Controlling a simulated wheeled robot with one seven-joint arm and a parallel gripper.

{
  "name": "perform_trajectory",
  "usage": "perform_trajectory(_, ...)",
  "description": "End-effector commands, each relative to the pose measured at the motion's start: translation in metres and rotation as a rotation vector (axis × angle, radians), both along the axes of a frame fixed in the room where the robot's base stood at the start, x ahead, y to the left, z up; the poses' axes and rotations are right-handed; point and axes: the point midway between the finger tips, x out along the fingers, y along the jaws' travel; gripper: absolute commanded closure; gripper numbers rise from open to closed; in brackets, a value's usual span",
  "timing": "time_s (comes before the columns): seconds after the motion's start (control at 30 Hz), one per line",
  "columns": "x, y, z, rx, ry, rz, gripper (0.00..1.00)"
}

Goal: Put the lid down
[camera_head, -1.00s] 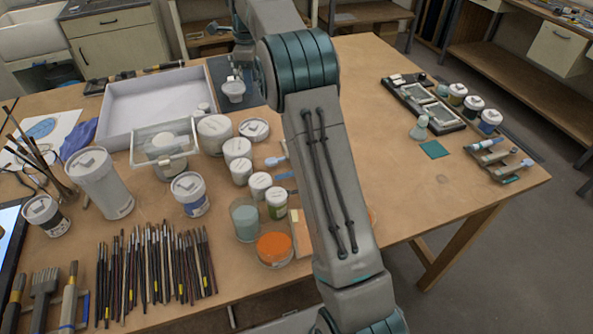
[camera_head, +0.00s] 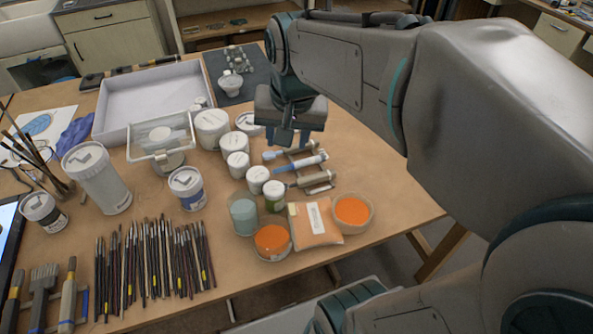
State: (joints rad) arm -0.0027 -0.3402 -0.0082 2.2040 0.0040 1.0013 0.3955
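My gripper (camera_head: 292,137) hangs over the middle of the table, fingers down, just right of a round white-topped jar (camera_head: 246,122) that it partly hides. Two dark finger shapes show, but I cannot tell how far apart they are or whether a lid is between them. No separate loose lid can be made out. White lids sit on the grey jar (camera_head: 98,182), the blue-labelled jar (camera_head: 187,190) and several white jars (camera_head: 212,130).
A clear box (camera_head: 160,146) and a white tray (camera_head: 122,118) stand at the back left. A tool rack (camera_head: 312,182), an orange packet (camera_head: 318,226) and orange bowls (camera_head: 352,211) lie below the gripper. Brushes (camera_head: 150,260) fill the front.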

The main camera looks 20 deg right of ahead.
Motion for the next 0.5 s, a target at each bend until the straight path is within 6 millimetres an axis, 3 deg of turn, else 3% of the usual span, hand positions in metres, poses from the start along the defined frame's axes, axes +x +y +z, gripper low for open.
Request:
perform_trajectory(0.03,-0.018,0.0,-0.007,-0.021,-0.013,0.066,0.58)
perform_trajectory(0.2,-0.06,0.0,-0.032,-0.089,-0.041,0.271,0.58)
perform_trajectory(0.33,-0.077,0.001,-0.044,-0.12,-0.052,0.359,0.58)
perform_trajectory(0.5,-0.082,0.001,-0.048,-0.131,-0.055,0.392,0.58)
